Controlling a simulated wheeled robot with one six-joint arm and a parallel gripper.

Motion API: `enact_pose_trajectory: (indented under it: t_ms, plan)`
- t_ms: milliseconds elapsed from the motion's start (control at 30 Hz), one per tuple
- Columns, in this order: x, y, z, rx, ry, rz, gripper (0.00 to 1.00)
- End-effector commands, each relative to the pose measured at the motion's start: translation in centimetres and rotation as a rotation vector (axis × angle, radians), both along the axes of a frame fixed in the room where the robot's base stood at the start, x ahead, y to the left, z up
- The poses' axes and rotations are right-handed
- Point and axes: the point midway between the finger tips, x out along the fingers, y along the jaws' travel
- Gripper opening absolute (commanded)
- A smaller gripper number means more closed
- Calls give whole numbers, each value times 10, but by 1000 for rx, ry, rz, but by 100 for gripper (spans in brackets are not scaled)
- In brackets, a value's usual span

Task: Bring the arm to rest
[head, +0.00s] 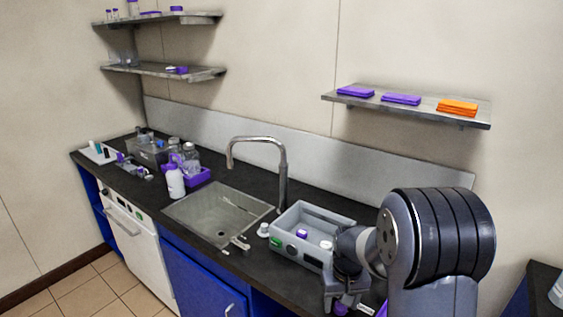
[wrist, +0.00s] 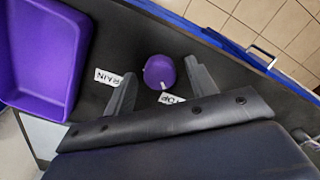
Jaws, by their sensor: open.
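My arm reaches over the counter at the right of the head view. My gripper (head: 346,296) points down near the counter's front edge, beside a grey bin. In the wrist view my gripper (wrist: 160,88) is open, its two fingers spread apart. A round purple knob or cap (wrist: 159,70) with a small white mark shows between and beyond the fingertips. I cannot tell whether the fingers touch it. A label reading DRAIN (wrist: 108,77) lies left of it, and a partly hidden second label (wrist: 171,98) lies below it.
The grey bin (head: 284,252) holds small capped items. A purple tray (wrist: 42,50) lies left of the fingers in the wrist view. A sink (head: 216,211) with a tall faucet (head: 282,175) stands left of the arm. A shelf (head: 405,106) hangs above the counter.

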Motion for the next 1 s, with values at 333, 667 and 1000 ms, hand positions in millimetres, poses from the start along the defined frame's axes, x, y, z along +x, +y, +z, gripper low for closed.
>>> enact_pose_trajectory:
  t_ms: [333,667,1000]
  plan:
    - [0,0,1,0,2,-283,54]
    - [0,0,1,0,1,-555,54]
    - [0,0,1,0,1,-833,54]
